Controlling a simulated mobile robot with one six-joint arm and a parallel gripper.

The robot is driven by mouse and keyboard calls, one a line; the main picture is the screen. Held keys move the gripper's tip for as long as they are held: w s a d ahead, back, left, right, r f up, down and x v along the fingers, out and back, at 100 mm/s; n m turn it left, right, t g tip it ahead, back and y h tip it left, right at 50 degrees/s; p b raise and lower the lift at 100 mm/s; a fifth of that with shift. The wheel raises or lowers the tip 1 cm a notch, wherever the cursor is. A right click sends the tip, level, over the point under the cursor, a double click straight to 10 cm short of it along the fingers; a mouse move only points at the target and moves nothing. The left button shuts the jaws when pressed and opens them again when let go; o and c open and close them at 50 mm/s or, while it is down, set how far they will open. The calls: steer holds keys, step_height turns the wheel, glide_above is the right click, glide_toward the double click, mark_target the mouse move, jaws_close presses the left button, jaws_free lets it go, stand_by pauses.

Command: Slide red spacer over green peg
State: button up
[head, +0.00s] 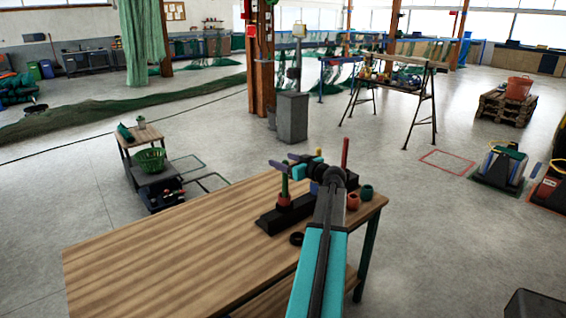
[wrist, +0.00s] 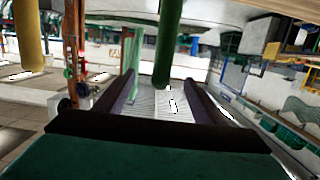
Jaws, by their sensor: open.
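The green peg (head: 284,184) stands upright on a dark base (head: 268,222) on the wooden table. A small reddish ring (head: 284,201) shows low around the peg, apparently a red spacer, but it is too small to be certain. Another reddish spacer (head: 353,202) stands on the table to the right of my arm. My gripper (head: 284,165) is open and empty at the top of the green peg. In the wrist view, the green peg (wrist: 169,45) hangs from the top edge, its tip appearing between the two purple fingers (wrist: 162,88).
A red peg (head: 345,152) rises farther right on the base. A dark green spacer (head: 366,191) and a black ring (head: 296,239) lie on the table (head: 165,245). A yellow peg (wrist: 28,38) shows in the wrist view. The table's left part is clear; my arm hides part of the base.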

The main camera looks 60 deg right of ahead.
steer(key=b+v, duration=0.3)
steer(key=v, duration=1)
steer(key=shift+s, duration=0.2)
steer(key=shift+a+m, duration=0.1)
steer(key=shift+m, duration=0.2)
